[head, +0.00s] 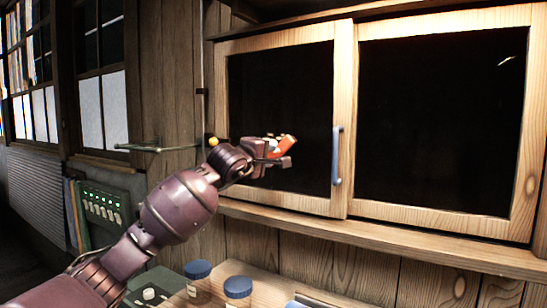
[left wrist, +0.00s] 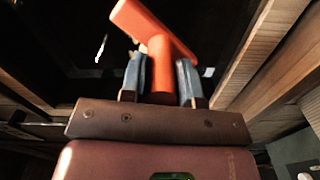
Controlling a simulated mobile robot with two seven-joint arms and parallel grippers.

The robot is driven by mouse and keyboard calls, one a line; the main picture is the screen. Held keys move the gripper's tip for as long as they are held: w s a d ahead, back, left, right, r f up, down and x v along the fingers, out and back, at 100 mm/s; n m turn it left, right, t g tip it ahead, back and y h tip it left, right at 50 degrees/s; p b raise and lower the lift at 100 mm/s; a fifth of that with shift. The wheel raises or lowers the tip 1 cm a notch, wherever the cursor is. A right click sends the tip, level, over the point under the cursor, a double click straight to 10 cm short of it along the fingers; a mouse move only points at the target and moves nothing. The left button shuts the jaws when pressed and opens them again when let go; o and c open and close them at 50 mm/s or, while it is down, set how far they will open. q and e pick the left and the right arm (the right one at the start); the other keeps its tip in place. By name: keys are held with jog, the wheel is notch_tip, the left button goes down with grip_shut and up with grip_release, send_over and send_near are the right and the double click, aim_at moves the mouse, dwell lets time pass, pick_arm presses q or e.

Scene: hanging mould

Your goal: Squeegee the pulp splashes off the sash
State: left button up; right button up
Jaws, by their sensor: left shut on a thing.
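The sash is a pair of wood-framed dark panes, with a left pane (head: 285,90) and a right pane (head: 440,110) in the head view. A small pale splash (head: 508,61) shows high on the right pane. My left gripper (head: 277,151) is in front of the lower left pane, shut on the orange squeegee (head: 289,144). In the left wrist view the squeegee (left wrist: 152,25) stands out between the two blue-grey fingers, its head tilted. A pale streak (left wrist: 101,47) shows on the dark pane there. Whether the squeegee touches the pane cannot be told. My right gripper is out of view.
A blue-grey handle (head: 337,156) stands upright on the middle stile. A wooden ledge (head: 400,246) runs below the sash. Blue-lidded jars (head: 197,270) stand on the bench at the bottom. A green panel (head: 104,207) and a rail (head: 155,148) are at left.

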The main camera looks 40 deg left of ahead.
pick_arm(q)
jog(key=shift+a, duration=0.4)
jog(key=a+b, duration=0.1)
jog(key=a, duration=0.6)
jog(key=shift+s+a+b, duration=0.15)
jog(key=shift+s+b, duration=0.2)
jog(key=shift+s, duration=0.1)
jog(key=shift+r, duration=0.65)
jog(key=shift+w+d+b, duration=0.15)
jog(key=shift+d+b, duration=0.2)
jog(key=shift+d, duration=1.7)
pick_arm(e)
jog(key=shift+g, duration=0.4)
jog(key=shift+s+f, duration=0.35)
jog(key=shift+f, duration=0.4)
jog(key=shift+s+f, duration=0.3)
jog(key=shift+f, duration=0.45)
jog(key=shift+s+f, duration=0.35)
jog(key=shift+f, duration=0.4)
